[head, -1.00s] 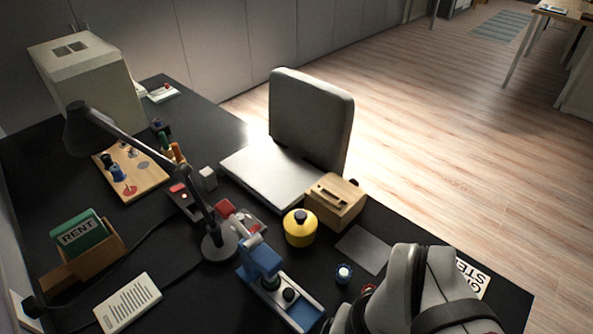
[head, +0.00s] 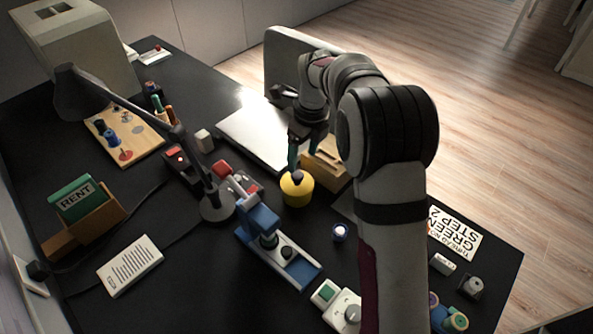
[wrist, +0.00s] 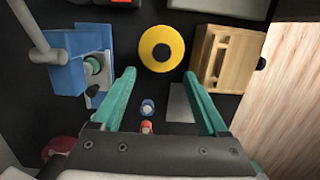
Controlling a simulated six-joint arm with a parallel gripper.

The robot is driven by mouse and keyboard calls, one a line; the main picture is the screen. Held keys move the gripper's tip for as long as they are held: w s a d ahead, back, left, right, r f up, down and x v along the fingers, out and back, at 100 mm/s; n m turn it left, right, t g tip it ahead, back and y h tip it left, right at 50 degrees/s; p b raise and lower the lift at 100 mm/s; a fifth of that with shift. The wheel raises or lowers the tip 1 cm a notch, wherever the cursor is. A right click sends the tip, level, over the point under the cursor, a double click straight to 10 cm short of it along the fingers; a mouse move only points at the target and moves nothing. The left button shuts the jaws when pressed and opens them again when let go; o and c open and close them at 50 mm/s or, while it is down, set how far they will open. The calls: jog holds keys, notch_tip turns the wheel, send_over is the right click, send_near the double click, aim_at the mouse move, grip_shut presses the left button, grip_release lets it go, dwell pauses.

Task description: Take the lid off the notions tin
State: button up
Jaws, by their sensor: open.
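The notions tin (head: 297,192) is a round yellow tin standing upright on the black desk, with a dark knob (head: 298,176) in the middle of its lid. The lid is on it. In the wrist view the tin (wrist: 146,45) shows from above as a yellow disc with the black knob at its centre. My gripper (head: 304,152) is above the tin, open and empty. In the wrist view my gripper's teal fingers (wrist: 160,75) are spread wide, and the tin lies beyond their tips, between their lines. The fingers look apart from the knob.
A wooden box (head: 326,166) stands close to the tin's right. A blue device (head: 268,240) is in front, and a lamp (head: 216,204) stands to the left. A small blue-and-white item (head: 340,232) lies front right. A closed laptop-like slab (head: 245,132) lies behind.

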aim_at(297, 174)
jog(key=f, duration=0.3)
jog(key=w+f, duration=0.1)
jog(key=f, duration=0.2)
jog(key=a+f, duration=0.1)
jog(key=f, duration=0.2)
jog(key=shift+w+a+f, duration=0.1)
jog(key=shift+w+f, duration=0.05)
jog(key=shift+w, duration=0.1)
grip_shut()
